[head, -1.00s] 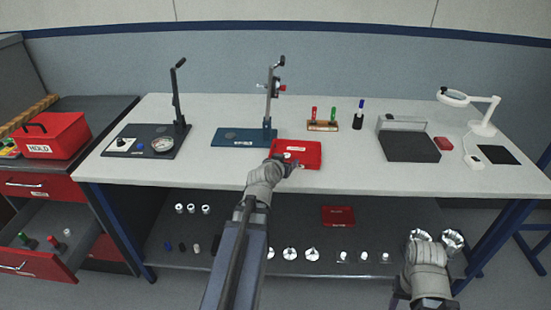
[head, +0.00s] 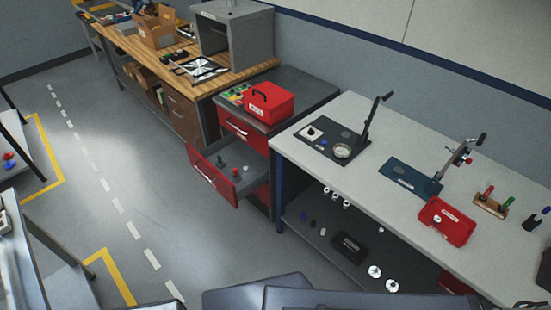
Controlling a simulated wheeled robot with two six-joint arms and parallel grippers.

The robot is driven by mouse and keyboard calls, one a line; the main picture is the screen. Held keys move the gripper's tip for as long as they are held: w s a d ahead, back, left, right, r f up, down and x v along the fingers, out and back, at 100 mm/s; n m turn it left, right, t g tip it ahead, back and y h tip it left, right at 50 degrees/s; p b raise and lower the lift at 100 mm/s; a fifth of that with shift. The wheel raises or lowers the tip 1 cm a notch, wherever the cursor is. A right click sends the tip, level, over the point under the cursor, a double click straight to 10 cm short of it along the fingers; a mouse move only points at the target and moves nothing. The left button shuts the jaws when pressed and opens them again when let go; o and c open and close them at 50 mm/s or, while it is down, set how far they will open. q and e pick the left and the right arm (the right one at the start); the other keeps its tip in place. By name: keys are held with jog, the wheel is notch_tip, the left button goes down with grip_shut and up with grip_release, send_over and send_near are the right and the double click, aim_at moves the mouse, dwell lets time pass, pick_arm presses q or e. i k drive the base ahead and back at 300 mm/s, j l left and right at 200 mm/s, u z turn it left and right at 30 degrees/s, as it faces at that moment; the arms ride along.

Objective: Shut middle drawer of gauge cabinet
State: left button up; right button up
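The gauge cabinet (head: 316,84) stands in the middle of the head view, with a dark grey top and red drawer fronts. Its upper drawer (head: 243,131) is shut. The drawer below it, the middle drawer (head: 211,179), is pulled well out to the left over the floor. A few small gauges with green, red and dark handles (head: 236,171) stand inside it. The lower part of the cabinet is mostly hidden behind the open drawer. Neither of my grippers shows clearly; only dark parts of my own body show at the bottom edge.
A red HOLD box (head: 269,102) sits on the cabinet top. A white workbench (head: 360,185) with fixtures and a red tray (head: 447,222) adjoins on the right. A wooden bench (head: 190,80) stands behind. The floor (head: 130,180) left of the drawer is clear; shelving edges the left side.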

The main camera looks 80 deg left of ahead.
aim_at(234, 152)
jog(key=u, duration=3.3)
